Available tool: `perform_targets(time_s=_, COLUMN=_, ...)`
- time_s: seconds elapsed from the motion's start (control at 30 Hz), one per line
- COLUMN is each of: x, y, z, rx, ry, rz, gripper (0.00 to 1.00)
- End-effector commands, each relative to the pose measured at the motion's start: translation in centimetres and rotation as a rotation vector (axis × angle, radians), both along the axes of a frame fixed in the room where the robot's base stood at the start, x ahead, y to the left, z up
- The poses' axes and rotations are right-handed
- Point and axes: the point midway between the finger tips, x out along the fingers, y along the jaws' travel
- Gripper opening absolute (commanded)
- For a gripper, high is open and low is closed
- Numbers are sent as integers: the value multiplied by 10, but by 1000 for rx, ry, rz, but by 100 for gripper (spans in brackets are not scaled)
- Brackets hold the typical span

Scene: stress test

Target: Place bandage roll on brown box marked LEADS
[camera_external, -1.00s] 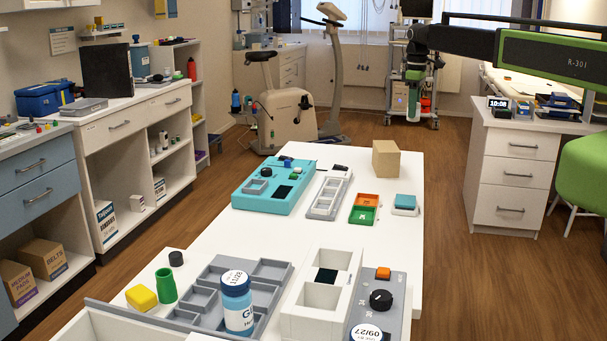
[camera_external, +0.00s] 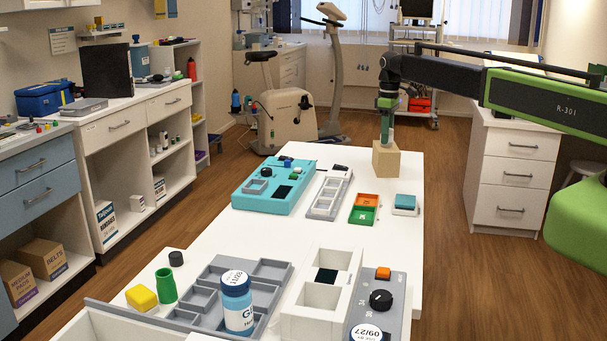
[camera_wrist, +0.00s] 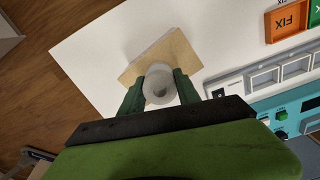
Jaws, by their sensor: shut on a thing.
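My gripper (camera_external: 386,122) points down over the plain tan-brown box (camera_external: 386,160) at the far end of the white table. In the wrist view its green fingers (camera_wrist: 159,88) are shut on the white bandage roll (camera_wrist: 158,82), one on each side. I cannot tell whether the roll touches the box. No LEADS lettering is readable on the faces that show.
An orange tray (camera_external: 367,199), a green tray (camera_external: 363,216), a grey compartment tray (camera_external: 328,197) and a teal panel (camera_external: 272,187) lie nearer on the table. The table edge is close to the box's right and far sides. An exercise bike (camera_external: 288,118) stands beyond.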

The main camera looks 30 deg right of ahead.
Motion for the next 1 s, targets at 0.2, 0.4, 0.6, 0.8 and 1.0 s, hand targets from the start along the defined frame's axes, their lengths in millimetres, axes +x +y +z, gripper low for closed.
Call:
perform_targets(time_s=0.2, x=0, y=0, z=-3, rx=0, ry=0, rz=0, gripper=0)
perform_targets(time_s=0.4, x=0, y=0, z=-1, rx=0, ry=0, rz=0, gripper=60)
perform_targets(time_s=0.6, x=0, y=0, z=-1, rx=0, ry=0, rz=0, gripper=60)
perform_targets(time_s=0.8, x=0, y=0, z=6, rx=0, ry=0, rz=0, gripper=60)
perform_targets(time_s=1.0, x=0, y=0, z=36, rx=0, ry=0, rz=0, gripper=60)
